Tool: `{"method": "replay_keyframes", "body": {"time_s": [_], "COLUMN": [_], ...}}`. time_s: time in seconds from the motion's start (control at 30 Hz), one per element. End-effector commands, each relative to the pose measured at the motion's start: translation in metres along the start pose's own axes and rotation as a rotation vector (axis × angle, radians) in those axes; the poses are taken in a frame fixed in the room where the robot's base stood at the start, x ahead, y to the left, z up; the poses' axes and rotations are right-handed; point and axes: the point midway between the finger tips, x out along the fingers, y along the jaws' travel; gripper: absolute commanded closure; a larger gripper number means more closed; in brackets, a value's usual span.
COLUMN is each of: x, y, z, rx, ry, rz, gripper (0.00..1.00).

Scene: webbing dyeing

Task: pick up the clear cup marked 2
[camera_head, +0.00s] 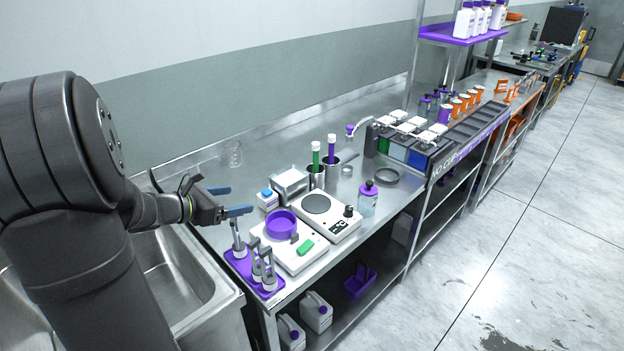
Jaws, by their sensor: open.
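A clear cup (233,153) stands upright on the steel counter near the back wall. It is small and faint in the head view, and I cannot read any mark on it. My gripper (229,200) has blue fingertips, is open and empty, and points right above the counter's left end. It is apart from the cup, nearer the front of the counter.
A sink (175,285) lies at left. A purple tray (249,275) with metal-topped items, a scale with a purple bowl (281,224), a hotplate (328,216) and metal cups crowd the front. The counter around the clear cup is bare.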

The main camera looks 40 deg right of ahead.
Motion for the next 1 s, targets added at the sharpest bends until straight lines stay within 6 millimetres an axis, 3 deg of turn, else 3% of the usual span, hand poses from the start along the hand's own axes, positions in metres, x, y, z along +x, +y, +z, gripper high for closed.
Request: {"method": "replay_keyframes", "body": {"time_s": [0.13, 0.27, 0.4, 0.6, 0.77, 0.87, 1.0], "x": [0.014, 0.037, 0.059, 0.089, 0.123, 0.15, 0.192], "y": [0.021, 0.061, 0.1, 0.121, 0.104, 0.076, 0.016], "z": [0.017, 0.048, 0.08, 0.102, 0.105, 0.104, 0.105], "rx": [-0.08, -0.28, -0.593, -1.121, -1.599, -1.91, -2.343], "ry": [-0.028, -0.102, -0.217, -0.374, -0.448, -0.452, -0.375], "rz": [0.092, 0.27, 0.46, 0.648, 0.738, 0.775, 0.822], "gripper": [0.23, 0.23, 0.23, 0.23, 0.23, 0.23, 0.23]}}
